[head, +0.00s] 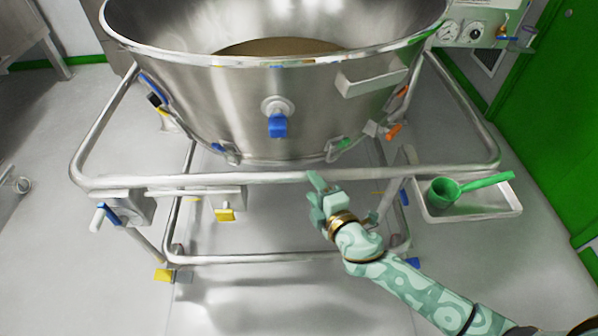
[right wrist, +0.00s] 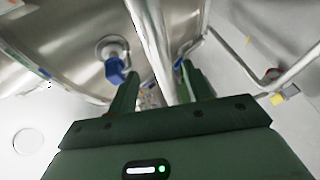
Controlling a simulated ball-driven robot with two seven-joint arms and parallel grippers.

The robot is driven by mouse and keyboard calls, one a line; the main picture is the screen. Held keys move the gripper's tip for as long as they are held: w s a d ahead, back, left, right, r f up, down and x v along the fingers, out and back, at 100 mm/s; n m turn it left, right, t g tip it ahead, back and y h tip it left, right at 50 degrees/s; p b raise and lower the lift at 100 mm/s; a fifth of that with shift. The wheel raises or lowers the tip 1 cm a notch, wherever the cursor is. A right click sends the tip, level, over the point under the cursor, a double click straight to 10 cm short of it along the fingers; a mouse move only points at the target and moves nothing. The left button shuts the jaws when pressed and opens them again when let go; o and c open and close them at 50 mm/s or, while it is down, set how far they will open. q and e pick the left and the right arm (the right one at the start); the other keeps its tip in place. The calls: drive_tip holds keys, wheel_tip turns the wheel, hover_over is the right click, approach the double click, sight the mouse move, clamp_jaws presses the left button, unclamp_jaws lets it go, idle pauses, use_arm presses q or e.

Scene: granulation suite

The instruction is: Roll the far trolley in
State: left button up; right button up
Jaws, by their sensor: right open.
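A steel trolley carries a large round bowl (head: 220,100) on a tubular frame. The trolley's front rail (head: 255,178) runs across the head view. My right gripper (head: 316,192) is at the rail, right of its middle. In the right wrist view, the rail (right wrist: 150,35) passes between the two open fingers of my right gripper (right wrist: 157,88). The fingers stand either side of it, and I cannot tell if they touch it. The bowl's blue-handled valve (head: 278,124) also shows in the right wrist view (right wrist: 115,68). My left gripper is not in view.
A shallow tray (head: 470,212) with a green scoop (head: 445,190) sits at the trolley's right side. Yellow and blue pedals (head: 165,275) show low on the frame. A green door (head: 550,120) stands at the right.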

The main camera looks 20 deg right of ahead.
sight(306, 181)
drive_tip(key=x, duration=0.2)
drive_tip(key=b+x, duration=0.1)
drive_tip(key=x, duration=0.1)
drive_tip(key=shift+w+a+f, duration=0.1)
drive_tip(key=shift+w+f, duration=0.1)
drive_tip(key=shift+f, duration=0.1)
drive_tip(key=b+x, duration=0.1)
drive_tip(key=x, duration=0.2)
drive_tip(key=shift+w, duration=0.15)
drive_tip(key=shift+w+r, duration=0.1)
drive_tip(key=shift+w, duration=0.15)
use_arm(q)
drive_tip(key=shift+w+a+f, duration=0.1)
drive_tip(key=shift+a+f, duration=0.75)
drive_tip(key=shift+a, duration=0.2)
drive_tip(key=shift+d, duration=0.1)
use_arm(e)
drive_tip(key=c, duration=0.9)
clamp_jaws()
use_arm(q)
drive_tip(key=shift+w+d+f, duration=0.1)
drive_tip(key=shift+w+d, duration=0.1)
